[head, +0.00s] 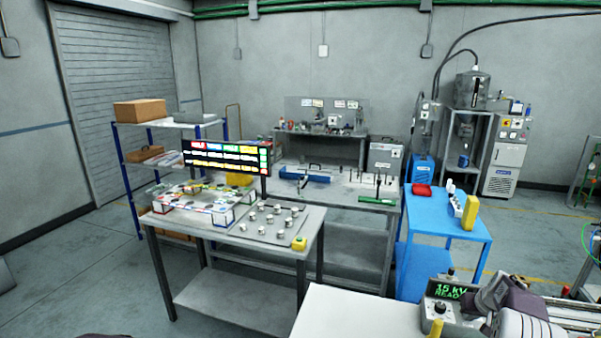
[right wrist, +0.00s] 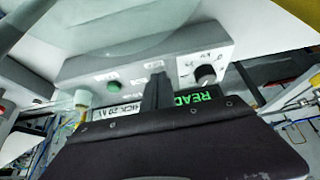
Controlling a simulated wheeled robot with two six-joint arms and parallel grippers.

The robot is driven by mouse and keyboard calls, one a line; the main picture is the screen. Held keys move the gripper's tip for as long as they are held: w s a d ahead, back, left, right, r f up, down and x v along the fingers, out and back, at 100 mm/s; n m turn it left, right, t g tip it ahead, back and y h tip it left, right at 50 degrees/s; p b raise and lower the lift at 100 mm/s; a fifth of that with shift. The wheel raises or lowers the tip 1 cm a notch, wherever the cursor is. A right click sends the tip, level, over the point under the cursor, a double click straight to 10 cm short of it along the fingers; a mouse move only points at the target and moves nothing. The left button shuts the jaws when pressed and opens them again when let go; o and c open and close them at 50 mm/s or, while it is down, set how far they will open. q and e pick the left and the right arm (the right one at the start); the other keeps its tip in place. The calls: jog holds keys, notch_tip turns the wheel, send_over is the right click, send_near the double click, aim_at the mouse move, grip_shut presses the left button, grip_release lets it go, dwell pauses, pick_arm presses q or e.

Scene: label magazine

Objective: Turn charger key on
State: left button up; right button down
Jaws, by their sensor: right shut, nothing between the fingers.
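The charger (head: 436,313) is a grey box at the lower right of the head view, with a green lit display (head: 450,290) reading "15 kV READY". In the right wrist view, the charger's panel (right wrist: 135,70) has a green button (right wrist: 113,86), a black round knob (right wrist: 205,75) and part of the display (right wrist: 205,95). I cannot make out a key; my fingers cover part of the panel. My right gripper (right wrist: 156,90) is shut and empty, its dark fingers in front of the panel between button and knob. I cannot tell whether they touch it. My left gripper is not in view.
A blue table (head: 450,221) stands behind, and a grey table (head: 230,235) with several round pieces stands left. Open floor lies between the tables.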

jog(key=shift+f, duration=0.1)
jog(key=shift+s+a+b, duration=0.15)
jog(key=shift+s+b, duration=0.2)
jog(key=shift+b, duration=0.1)
notch_tip(320, 180, up, 6)
jog(key=p, duration=0.4)
jog(key=f, duration=0.2)
jog(key=f+b, duration=0.1)
jog(key=f, duration=0.1)
jog(key=f+b, duration=0.1)
jog(key=f, duration=0.1)
jog(key=shift+s+d, duration=0.3)
jog(key=shift+d, duration=0.05)
